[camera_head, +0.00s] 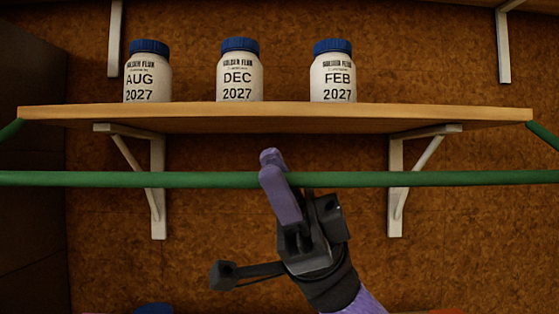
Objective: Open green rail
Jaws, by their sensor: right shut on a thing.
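The green rail (420,179) runs level across the whole view, in front of and a little below the wooden shelf. Green side pieces show at the shelf's left end (11,129) and right end (543,133). My right gripper (274,178) reaches up from below. Its purple fingers are shut on the rail near the middle of its length. One finger lies over the front of the rail and hides a short stretch of it. My left gripper is not in view.
The wooden shelf (300,118) holds three white bottles with blue caps, marked AUG 2027 (148,78), DEC 2027 (240,75) and FEB 2027 (333,78). White brackets (157,190) support it on a brown wall. A blue thing (154,309) shows partly at the bottom edge.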

